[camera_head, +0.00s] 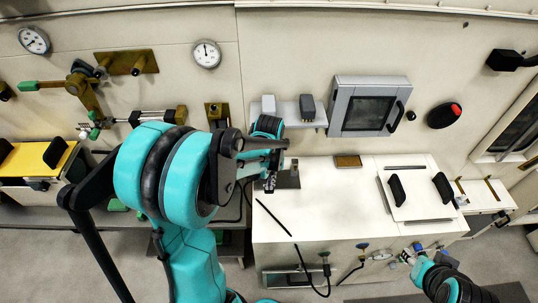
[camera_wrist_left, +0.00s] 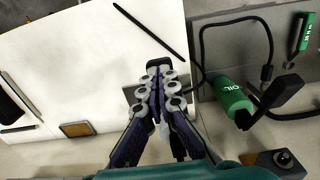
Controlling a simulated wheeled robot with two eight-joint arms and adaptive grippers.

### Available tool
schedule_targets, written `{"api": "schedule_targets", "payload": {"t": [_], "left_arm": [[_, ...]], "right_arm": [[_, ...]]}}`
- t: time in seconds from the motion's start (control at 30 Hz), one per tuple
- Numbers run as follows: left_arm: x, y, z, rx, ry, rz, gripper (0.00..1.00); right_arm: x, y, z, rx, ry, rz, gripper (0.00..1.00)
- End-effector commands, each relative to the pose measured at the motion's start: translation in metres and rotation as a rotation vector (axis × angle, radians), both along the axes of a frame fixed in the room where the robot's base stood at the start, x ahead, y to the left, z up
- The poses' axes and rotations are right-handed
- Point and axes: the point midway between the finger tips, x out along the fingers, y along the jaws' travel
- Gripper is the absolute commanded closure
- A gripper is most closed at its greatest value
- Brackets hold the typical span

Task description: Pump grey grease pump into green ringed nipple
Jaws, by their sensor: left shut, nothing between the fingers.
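My left gripper (camera_head: 270,180) is low over the left end of the white bench; its fingers also show in the left wrist view (camera_wrist_left: 158,85). They are shut with nothing between them, above or against a small dark grey base plate (camera_wrist_left: 130,94) with a black upright part at the fingertips. That grey fitting (camera_head: 289,176) may be the grey grease pump; my fingers hide much of it. My right gripper (camera_head: 408,257) is by the bench's front right, too small to read. I cannot pick out the green ringed nipple.
A green oil bottle (camera_wrist_left: 236,104) and a looping black hose (camera_wrist_left: 269,40) lie beside the bench edge. A black rod (camera_head: 273,216) lies on the white bench top (camera_head: 330,210). A grey-framed screen (camera_head: 368,108) and a shelf (camera_head: 291,121) with two boxes are behind.

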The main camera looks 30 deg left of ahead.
Motion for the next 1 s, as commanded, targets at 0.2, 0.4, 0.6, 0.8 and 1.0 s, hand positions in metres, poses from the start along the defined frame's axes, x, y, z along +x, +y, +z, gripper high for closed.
{"api": "schedule_targets", "payload": {"t": [0.2,0.4,0.6,0.8,1.0], "left_arm": [[0.003,0.002,0.016,0.001,-0.001,0.001,1.00],[0.006,0.004,0.028,0.001,-0.001,0.001,1.00],[0.009,0.006,0.040,0.001,-0.001,0.000,1.00],[0.012,0.008,0.052,0.001,-0.001,0.000,1.00],[0.015,0.009,0.064,0.001,-0.001,0.000,1.00]], "right_arm": [[0.000,0.000,0.012,0.000,0.000,0.000,0.60],[0.000,0.000,0.020,0.000,0.000,0.000,0.60],[0.000,0.000,0.029,0.000,0.000,0.000,0.60],[0.000,0.000,0.037,0.000,0.000,0.000,0.60],[0.000,0.000,0.046,0.000,0.000,0.000,0.60]]}}
